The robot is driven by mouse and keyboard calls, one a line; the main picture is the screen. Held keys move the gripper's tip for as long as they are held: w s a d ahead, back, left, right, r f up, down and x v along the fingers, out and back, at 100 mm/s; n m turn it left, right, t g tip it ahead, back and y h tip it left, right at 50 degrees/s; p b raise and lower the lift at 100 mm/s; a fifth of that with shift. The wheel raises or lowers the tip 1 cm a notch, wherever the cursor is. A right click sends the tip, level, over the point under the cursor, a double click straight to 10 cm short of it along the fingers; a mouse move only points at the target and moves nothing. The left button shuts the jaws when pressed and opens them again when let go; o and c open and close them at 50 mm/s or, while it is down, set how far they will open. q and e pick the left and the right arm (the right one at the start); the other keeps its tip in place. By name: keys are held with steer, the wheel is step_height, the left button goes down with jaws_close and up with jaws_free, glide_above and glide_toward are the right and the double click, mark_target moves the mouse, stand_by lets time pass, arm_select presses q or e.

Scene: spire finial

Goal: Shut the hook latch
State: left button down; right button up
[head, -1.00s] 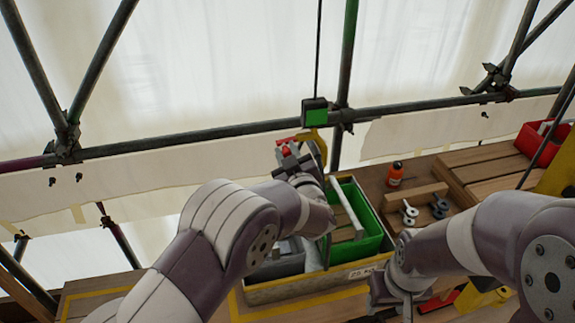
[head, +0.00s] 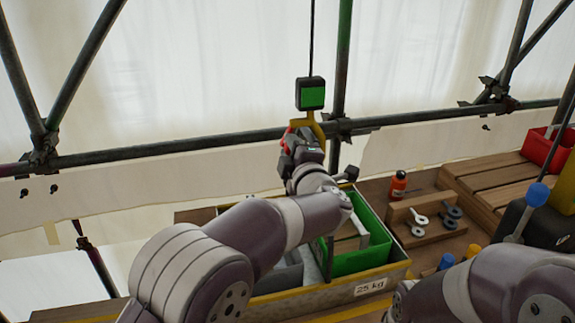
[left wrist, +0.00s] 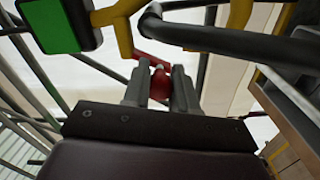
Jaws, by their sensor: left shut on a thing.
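The yellow hook (head: 318,130) hangs under a dark block with a green face (head: 312,94). In the left wrist view the hook's yellow shank (left wrist: 124,22) is at the top, beside the green-faced block (left wrist: 52,22). A red latch piece (left wrist: 159,82) with a rounded end sits between the fingers of my left gripper (left wrist: 160,90). My left gripper (head: 302,143) is shut on it, just below the block in the head view. A thick dark bar (left wrist: 235,42) crosses close to the hook. The hook's mouth is mostly hidden. My right gripper is out of view.
A labelled crate (head: 345,292) with a green bin (head: 372,255) stands below my left arm. An orange bottle (head: 398,185), a wooden block with metal eyes (head: 425,215) and a red bin (head: 545,148) are to the right. Scaffold tubes (head: 220,143) cross behind the hook.

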arm_select(q)
steer(key=shift+w+d+f+n+b, duration=0.1)
steer(key=shift+d+n+b, duration=0.2)
steer(key=shift+n+b, duration=0.6)
steer(key=shift+w+d+f+n+b, duration=0.1)
steer(key=shift+d+n+b, duration=0.2)
steer(key=shift+n+b, duration=0.65)
steer(key=shift+w+d+f+n+b, duration=0.1)
steer(key=shift+d+n+b, duration=0.2)
steer(key=shift+n+b, duration=0.6)
steer(key=shift+n, duration=0.25)
steer(key=c, duration=0.9)
jaws_free()
steer(key=shift+r, duration=0.1)
steer(key=b+v, duration=0.1)
steer(key=v, duration=1.2)
steer(key=shift+b, duration=0.35)
steer(key=shift+w, duration=0.1)
